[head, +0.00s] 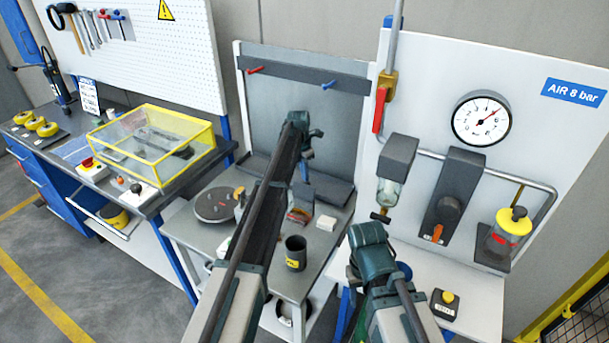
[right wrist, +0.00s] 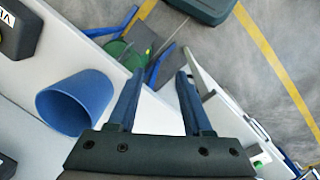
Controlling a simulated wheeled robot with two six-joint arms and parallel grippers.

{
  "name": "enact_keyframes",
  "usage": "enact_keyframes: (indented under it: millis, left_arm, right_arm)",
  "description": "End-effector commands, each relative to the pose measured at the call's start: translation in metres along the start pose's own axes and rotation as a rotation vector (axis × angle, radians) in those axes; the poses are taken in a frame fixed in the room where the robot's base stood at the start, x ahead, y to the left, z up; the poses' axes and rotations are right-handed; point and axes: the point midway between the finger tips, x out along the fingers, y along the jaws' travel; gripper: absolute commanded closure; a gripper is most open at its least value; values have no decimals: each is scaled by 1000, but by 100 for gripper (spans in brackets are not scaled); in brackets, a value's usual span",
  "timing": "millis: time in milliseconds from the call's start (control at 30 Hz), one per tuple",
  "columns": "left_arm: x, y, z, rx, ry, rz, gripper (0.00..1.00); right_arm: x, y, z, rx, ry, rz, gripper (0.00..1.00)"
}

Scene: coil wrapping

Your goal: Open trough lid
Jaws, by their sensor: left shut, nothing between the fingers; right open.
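A long dark grey box (head: 329,190) lies at the foot of the grey back panel and may be the trough. Its top looks flat and closed, but my left arm covers its middle, and I cannot make out a separate lid edge. My left gripper (head: 306,150) is in front of the back panel, above the box. It is shut and empty; its fingertips are small and partly hidden, so contact cannot be told. My right gripper (head: 369,240) is lower right, before the air panel. The right wrist view shows its two blue fingers (right wrist: 158,85) apart with nothing held.
A dark cup (head: 295,253) and a round dark plate (head: 218,204) stand on the grey table. A blue cup (right wrist: 75,103) is beside my right fingers. The air panel has a gauge (head: 481,118) and a red-handled valve (head: 380,108). A yellow-framed clear cover (head: 152,143) stands left.

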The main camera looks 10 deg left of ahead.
Motion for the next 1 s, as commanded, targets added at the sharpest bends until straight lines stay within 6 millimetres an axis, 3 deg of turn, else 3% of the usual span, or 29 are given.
enact_keyframes:
  millis: [1000]
  left_arm:
    - [-19,0,-1,0,0,0,100]
  right_arm:
    - [-18,2,1,2,0,0,50]
